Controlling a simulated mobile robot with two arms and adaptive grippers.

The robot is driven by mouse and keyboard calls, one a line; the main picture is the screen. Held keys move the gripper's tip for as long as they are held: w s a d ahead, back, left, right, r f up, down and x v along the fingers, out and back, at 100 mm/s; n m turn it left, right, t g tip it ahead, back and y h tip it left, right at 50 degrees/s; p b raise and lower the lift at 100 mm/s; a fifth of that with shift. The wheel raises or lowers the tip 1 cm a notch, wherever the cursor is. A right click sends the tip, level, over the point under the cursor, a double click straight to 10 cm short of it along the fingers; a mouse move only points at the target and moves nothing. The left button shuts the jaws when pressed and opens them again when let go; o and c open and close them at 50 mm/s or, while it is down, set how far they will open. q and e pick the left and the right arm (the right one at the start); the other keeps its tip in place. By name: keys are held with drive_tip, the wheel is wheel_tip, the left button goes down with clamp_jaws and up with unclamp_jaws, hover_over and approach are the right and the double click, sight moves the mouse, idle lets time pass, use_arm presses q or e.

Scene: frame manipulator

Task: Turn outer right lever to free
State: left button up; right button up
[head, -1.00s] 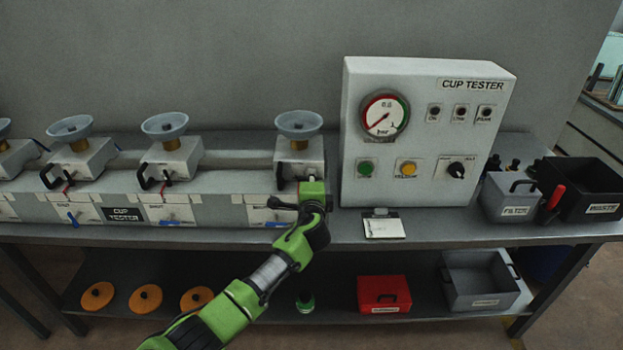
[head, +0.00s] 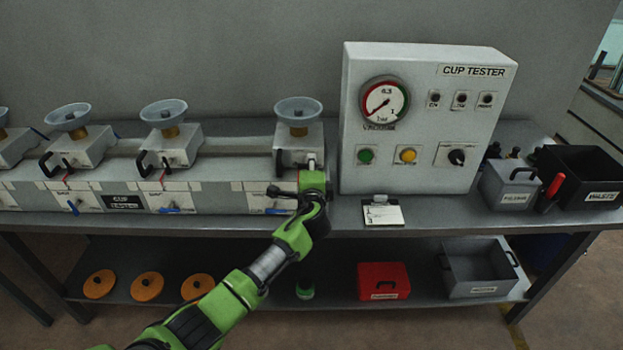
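The outer right station is a white block (head: 317,137) with a grey suction cup (head: 298,110) on a brass fitting. A black looped handle (head: 280,162) is on its front left side. A small blue lever end (head: 279,211) shows low on the front below it. My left arm, green and black, reaches up from the lower left. Its gripper (head: 311,168) is at the front right of this station, right of the black handle. The fingers are small and partly hidden by the wrist, so I cannot tell their opening or any contact. My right gripper is out of view.
The white cup tester box (head: 420,150) with gauge and buttons stands close right of my gripper. A clipboard (head: 382,212) lies before it. Grey (head: 509,188) and black (head: 580,183) bins stand at right. More stations are at left. The shelf below holds orange discs (head: 146,286) and a red box (head: 383,281).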

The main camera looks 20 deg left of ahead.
use_arm(q)
drive_tip(key=v, duration=1.1)
drive_tip(key=s+a+f+n+g+h+b, duration=0.1)
drive_tip(key=s+f+g, duration=0.35)
drive_tip(key=f, duration=0.95)
drive_tip(key=s+a+f+n+g+h, duration=0.1)
drive_tip(key=s+f+n, duration=0.1)
drive_tip(key=s+f, duration=0.8)
drive_tip(key=s+f+n+g+h+b, duration=0.1)
drive_tip(key=s+f+g, duration=0.15)
drive_tip(key=f, duration=1.45)
drive_tip(key=s+a+f+n+g+h, duration=0.1)
drive_tip(key=s+f+n+g, duration=0.1)
drive_tip(key=s+f, duration=0.65)
drive_tip(key=s+a+f+n+g, duration=0.15)
drive_tip(key=s+f, duration=0.45)
drive_tip(key=s, duration=0.6)
drive_tip(key=s+f+n+g, duration=0.1)
drive_tip(key=s+f+n, duration=0.1)
drive_tip(key=s, duration=0.8)
drive_tip(key=s+a+f+n+g, duration=0.1)
drive_tip(key=s+f+n, duration=0.2)
drive_tip(key=s, duration=0.8)
drive_tip(key=shift+s+f+g+b, duration=0.35)
drive_tip(key=shift+f+b, duration=0.1)
drive_tip(key=shift+f, duration=0.5)
